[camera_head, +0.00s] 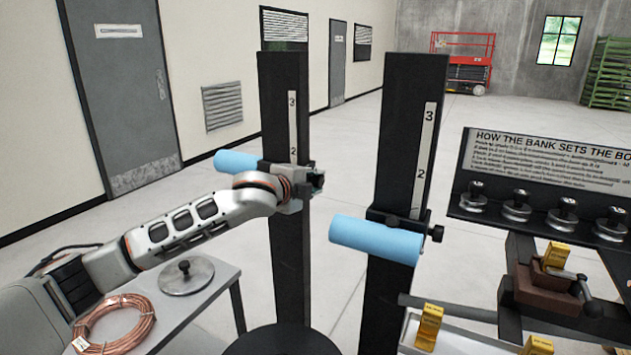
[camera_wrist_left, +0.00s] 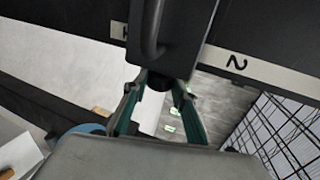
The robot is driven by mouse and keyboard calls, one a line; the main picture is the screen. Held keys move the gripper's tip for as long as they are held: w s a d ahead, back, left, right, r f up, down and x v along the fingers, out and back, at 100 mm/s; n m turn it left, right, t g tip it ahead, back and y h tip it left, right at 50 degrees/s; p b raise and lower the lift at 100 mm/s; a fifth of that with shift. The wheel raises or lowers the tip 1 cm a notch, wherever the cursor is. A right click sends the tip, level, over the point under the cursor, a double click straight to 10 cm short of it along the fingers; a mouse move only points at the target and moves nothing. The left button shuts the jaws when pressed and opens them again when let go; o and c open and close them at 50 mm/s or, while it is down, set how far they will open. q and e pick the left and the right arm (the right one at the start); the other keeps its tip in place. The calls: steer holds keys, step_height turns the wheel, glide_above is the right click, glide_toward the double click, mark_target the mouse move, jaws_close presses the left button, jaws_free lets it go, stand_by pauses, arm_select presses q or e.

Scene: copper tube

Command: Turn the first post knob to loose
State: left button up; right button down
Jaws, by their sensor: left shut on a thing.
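The first post (camera_head: 284,95) is a dark upright column with a white number scale, left of centre in the head view. A blue cylinder (camera_head: 238,161) sticks out to its left at the clamp. My left gripper (camera_head: 316,182) is at the clamp's height on this post, and it hides the first post knob in the head view. In the left wrist view the gripper's fingers (camera_wrist_left: 156,108) are on either side of the dark first post knob (camera_wrist_left: 158,82), shut on it. The knob's turn angle cannot be told. My right gripper is not in view.
A second post (camera_head: 400,120) carries a blue cylinder (camera_head: 375,239) and a black side knob (camera_head: 437,233). A table at lower left holds a copper coil (camera_head: 115,318) and a metal disc (camera_head: 187,276). A sign board (camera_head: 545,160) with several knobbed discs stands at right.

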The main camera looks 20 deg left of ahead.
arm_select(q)
steer(key=shift+f+t, duration=0.15)
steer(key=shift+t, duration=0.55)
steer(key=o, duration=1.1)
steer(key=v, duration=1.2)
